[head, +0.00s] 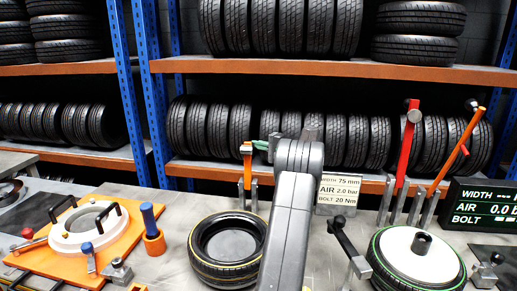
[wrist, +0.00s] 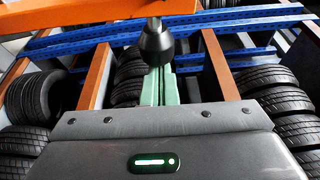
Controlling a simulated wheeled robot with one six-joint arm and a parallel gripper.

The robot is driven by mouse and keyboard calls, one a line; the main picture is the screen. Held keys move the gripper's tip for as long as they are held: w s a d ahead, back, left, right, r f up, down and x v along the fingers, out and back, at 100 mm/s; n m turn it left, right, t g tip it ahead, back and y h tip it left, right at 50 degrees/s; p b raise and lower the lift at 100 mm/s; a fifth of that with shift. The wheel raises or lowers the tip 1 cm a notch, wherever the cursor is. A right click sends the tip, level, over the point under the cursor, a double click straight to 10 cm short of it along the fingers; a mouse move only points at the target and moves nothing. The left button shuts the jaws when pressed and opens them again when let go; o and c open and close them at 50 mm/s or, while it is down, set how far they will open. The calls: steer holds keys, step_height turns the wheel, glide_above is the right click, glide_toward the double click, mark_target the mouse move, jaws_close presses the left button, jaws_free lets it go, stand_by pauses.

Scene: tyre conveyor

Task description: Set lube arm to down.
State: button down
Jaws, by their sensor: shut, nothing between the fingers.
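Several levers show in the head view, and no label tells which is the lube arm. An orange upright lever (head: 246,168) stands behind the black tyre, left of my forearm. My gripper (head: 270,148) is beside its top, partly hidden by my grey arm. In the wrist view, the green fingers (wrist: 157,84) are shut and empty, with a dark knob (wrist: 157,42) on a rod just in front of their tips. I cannot tell whether they touch. A red lever (head: 406,150) stands upright at right. An orange lever (head: 455,155) with a red side handle leans right.
A tyre (head: 228,268) lies left of my arm, and a green-edged tyre with a white disc (head: 418,258) lies right. A black-handled lever (head: 347,240) stands between. A sign (head: 338,190) and display (head: 484,208) stand behind. An orange fixture (head: 40,258) is at left; tyre racks are behind.

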steer(key=s+a+f+n+g+y+b, duration=0.1)
steer(key=s+n+b, duration=0.7)
steer(key=b, duration=1.1)
steer(key=s+a+f+n+g+y+b, duration=0.1)
steer(key=s+n+y+b, duration=0.3)
steer(key=s+n+b, duration=0.5)
steer(key=s+a+f+b, duration=0.1)
steer(key=s+b, duration=0.1)
steer(key=b, duration=0.8)
steer(key=shift+a+f+g+b, duration=0.2)
steer(key=shift+a+g+b, duration=0.1)
steer(key=shift+a+b, duration=0.1)
steer(key=shift+s, duration=0.15)
steer(key=shift+r, duration=0.15)
step_height(320, 180, up, 10)
steer(key=p, duration=0.4)
steer(key=shift+f, duration=0.25)
step_height(320, 180, down, 9)
steer(key=b, duration=0.3)
steer(key=shift+f, duration=0.15)
